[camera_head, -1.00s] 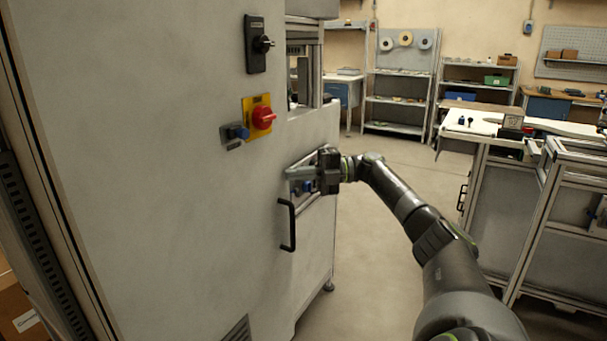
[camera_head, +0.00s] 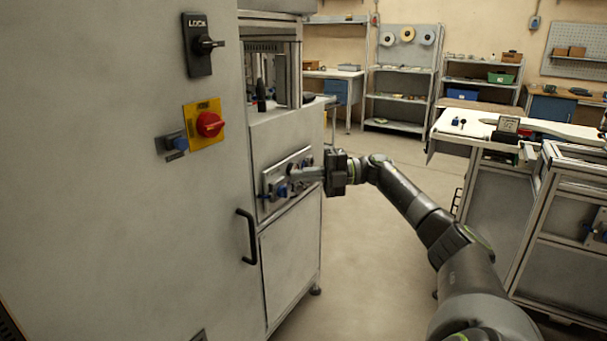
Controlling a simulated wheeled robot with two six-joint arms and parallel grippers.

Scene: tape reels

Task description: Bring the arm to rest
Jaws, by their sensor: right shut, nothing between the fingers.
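My right arm (camera_head: 425,215) reaches in from the lower right. My right gripper (camera_head: 296,174) is shut and empty, and points left at a small panel with blue parts (camera_head: 274,188) on the side of the grey machine cabinet (camera_head: 110,230). It overlaps this panel in the view; I cannot tell whether it touches it. My left gripper is not in view.
The cabinet carries a red knob on a yellow plate (camera_head: 209,124), a black lock switch (camera_head: 203,44) and a black door handle (camera_head: 246,236). A workbench (camera_head: 480,130) stands at the right. Shelves (camera_head: 402,83) with tape reels are at the back. The floor between is clear.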

